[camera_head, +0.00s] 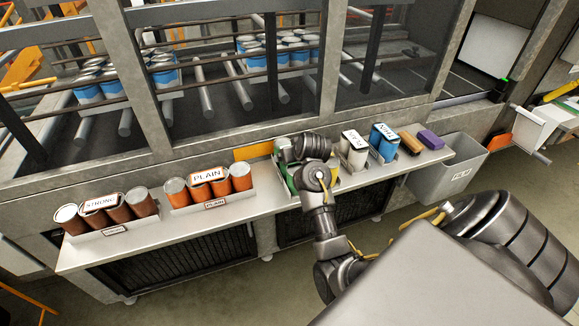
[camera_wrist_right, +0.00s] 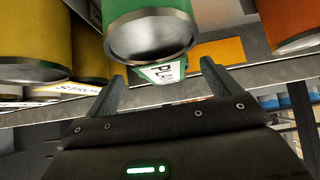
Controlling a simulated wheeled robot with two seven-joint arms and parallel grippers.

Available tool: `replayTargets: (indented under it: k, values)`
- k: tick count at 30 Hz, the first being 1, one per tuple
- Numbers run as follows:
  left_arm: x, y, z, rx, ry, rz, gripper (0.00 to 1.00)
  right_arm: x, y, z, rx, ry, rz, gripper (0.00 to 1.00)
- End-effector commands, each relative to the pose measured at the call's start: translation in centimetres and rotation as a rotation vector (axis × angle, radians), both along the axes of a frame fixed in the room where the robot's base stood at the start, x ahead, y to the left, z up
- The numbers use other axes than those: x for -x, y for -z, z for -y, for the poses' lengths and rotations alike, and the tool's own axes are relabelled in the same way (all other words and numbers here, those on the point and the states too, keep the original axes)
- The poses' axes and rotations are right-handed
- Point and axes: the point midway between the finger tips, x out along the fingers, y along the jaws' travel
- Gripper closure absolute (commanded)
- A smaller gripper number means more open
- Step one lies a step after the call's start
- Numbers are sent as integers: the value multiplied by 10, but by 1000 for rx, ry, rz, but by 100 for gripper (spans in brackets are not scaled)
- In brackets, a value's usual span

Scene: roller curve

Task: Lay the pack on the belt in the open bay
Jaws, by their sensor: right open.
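A green pack of cans (camera_head: 281,178) stands on the shelf (camera_head: 150,232), mostly hidden behind my right wrist in the head view. My right gripper (camera_wrist_right: 162,92) is at this pack. In the right wrist view its two fingers are apart, with a green can (camera_wrist_right: 150,35) and a white label just beyond and between them. I cannot tell whether the fingers touch it. The open bay (camera_head: 478,82), with a dark belt surface, is at the upper right of the head view. My left gripper is not in view.
To the left stand brown-orange packs labelled STRONG (camera_head: 106,211) and PLAIN (camera_head: 208,188). To the right are a pale pack (camera_head: 354,152), a blue pack (camera_head: 384,141), a brown block (camera_head: 410,143) and a purple block (camera_head: 430,139). A grey bin (camera_head: 447,178) stands beside the shelf's right end.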

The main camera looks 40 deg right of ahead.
Motion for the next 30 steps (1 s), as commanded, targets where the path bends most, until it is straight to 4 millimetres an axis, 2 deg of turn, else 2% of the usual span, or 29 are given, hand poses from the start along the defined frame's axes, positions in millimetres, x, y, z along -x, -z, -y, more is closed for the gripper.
replayTargets:
  k: [5,9,19,30]
  values:
    - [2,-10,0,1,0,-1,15,-19,14,1,-7,1,-2,11]
    - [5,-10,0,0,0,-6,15,-31,28,6,-4,1,-2,11]
    - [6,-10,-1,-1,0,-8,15,-35,34,8,-1,1,-2,12]
    - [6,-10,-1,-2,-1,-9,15,-35,33,8,-1,1,-2,61]
